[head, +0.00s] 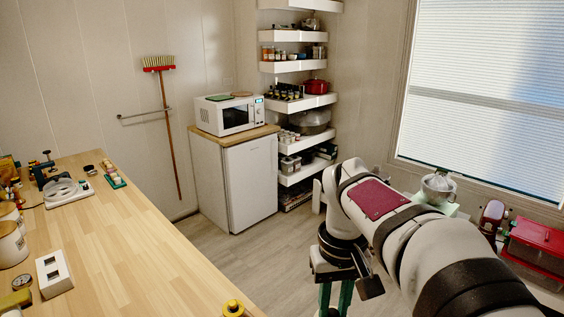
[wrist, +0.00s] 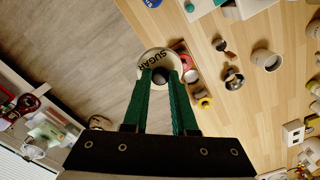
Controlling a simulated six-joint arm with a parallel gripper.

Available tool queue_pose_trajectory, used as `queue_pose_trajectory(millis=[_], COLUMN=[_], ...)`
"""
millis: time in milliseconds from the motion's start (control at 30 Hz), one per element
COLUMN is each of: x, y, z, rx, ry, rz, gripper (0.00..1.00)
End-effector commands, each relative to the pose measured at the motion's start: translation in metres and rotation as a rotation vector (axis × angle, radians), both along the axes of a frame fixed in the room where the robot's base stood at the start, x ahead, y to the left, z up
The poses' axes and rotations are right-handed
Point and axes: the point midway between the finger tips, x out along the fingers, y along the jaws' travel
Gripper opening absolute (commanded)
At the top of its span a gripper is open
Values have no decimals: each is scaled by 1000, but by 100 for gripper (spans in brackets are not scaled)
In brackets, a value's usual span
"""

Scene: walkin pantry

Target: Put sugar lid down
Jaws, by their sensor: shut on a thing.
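The sugar lid (wrist: 146,63) is a pale round disc marked SUGAR in the wrist view. A dark round part at its middle sits between my fingertips. My gripper (wrist: 160,78) has two green fingers, shut on that middle part. The lid shows over the wooden counter's edge, partly against the floor; its height cannot be told. In the head view my gripper (head: 335,298) points down to the right of the counter, with its fingertips and the lid below the picture. The sugar container cannot be made out.
The wooden counter (head: 130,240) has a clear middle in the head view. Cream canisters (head: 11,243) and a white box (head: 53,271) stand at its left.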

Motion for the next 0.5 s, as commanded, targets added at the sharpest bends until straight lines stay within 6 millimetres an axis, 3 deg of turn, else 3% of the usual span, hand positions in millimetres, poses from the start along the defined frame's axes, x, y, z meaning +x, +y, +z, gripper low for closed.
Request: queue_pose_trajectory(millis=[133,267,367,500], x=[-9,-7,2,19], y=[-17,-13,8,62], z=[3,1,-7,-28], rx=[0,0,-1,-2], ry=[0,2,5,6], rz=[-131,-122,-45,144], gripper=[0,0,0,0])
